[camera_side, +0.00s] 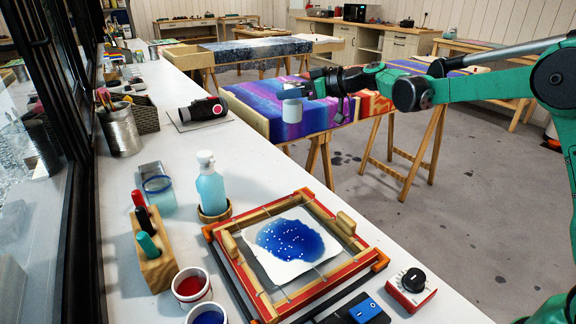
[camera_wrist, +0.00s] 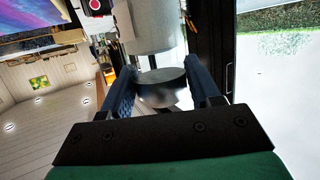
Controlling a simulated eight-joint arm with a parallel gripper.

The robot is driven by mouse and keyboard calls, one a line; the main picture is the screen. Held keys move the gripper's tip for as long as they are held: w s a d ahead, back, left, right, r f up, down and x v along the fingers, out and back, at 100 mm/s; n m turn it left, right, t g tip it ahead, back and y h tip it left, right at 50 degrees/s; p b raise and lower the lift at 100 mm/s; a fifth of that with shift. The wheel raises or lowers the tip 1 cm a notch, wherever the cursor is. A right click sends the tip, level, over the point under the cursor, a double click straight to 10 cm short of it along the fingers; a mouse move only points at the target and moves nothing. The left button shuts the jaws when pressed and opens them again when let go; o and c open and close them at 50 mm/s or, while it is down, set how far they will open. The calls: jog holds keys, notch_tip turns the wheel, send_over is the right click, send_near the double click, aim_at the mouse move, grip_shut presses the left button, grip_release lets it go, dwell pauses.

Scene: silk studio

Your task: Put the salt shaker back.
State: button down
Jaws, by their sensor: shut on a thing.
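The salt shaker (camera_side: 292,110) is a pale, whitish cylinder with a grey cap. My gripper (camera_side: 300,88) is shut on it and holds it up, roughly upright, in the air. In the side view it shows in front of a purple and blue painted silk. In the wrist view the grey metal cap (camera_wrist: 163,86) lies between the two dark fingers of my gripper (camera_wrist: 165,78), with the pale body (camera_wrist: 155,28) beyond it. The fingers hide part of the shaker's sides.
Some bare bench lies between tool and bottle.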

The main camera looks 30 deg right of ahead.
notch_tip(320, 180, down, 17)
jog(key=shift+r, duration=0.1)
dwell(0.4)
jog(key=shift+c, duration=0.9)
grip_release()
